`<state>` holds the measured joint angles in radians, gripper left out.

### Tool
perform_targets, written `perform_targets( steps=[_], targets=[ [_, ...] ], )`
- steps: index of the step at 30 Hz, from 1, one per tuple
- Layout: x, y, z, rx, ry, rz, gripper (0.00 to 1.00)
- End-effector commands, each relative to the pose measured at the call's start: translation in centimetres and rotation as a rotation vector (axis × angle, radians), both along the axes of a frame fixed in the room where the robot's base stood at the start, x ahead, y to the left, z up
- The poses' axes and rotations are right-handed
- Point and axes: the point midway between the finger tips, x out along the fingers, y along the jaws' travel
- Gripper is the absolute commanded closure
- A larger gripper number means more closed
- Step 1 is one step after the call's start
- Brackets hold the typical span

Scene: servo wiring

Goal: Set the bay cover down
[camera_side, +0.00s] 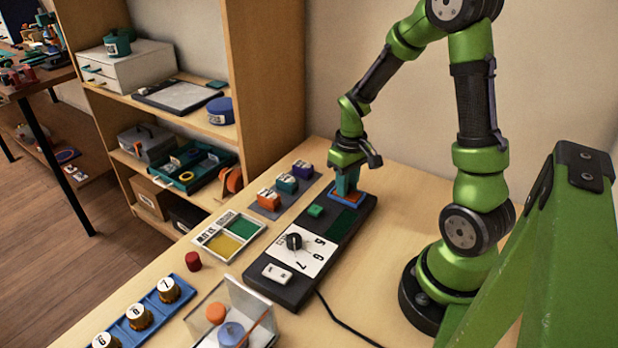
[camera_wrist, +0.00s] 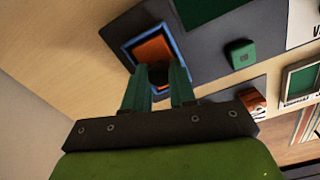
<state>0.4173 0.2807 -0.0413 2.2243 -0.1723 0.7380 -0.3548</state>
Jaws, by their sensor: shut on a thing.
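The bay cover appears to be the orange plate (camera_wrist: 153,48) with a small dark grip, inside a blue square frame at the end of the dark console (camera_side: 328,240). In the side view the blue frame (camera_side: 372,203) shows beneath my gripper (camera_side: 346,186). In the wrist view my gripper (camera_wrist: 160,78) has its two green fingers on either side of the dark grip, shut on it. The fingers hide part of the cover. I cannot tell whether the cover rests on the frame or is slightly above it.
The console bears a green button (camera_side: 315,211), a dark green panel (camera_side: 343,222), a black dial (camera_side: 294,241) and a white switch (camera_side: 277,273). Several coloured blocks (camera_side: 287,184) stand left of it. A clear box (camera_side: 236,312) stands in front.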

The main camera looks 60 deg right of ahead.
Motion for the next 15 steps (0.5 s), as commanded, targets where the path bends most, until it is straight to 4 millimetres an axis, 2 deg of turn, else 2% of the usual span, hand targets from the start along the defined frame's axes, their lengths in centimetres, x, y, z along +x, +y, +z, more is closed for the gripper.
perform_targets(
  steps=[1,2,6,15],
  targets=[
    [-0.04,0.01,-0.21,0.001,0.002,0.000,1.00],
    [-0.03,0.01,-0.20,0.000,0.001,0.000,0.72],
    [-0.02,0.04,-0.18,0.000,0.001,0.000,0.50],
    [0.01,0.02,0.19,0.000,-0.001,0.000,0.49]
  ],
)
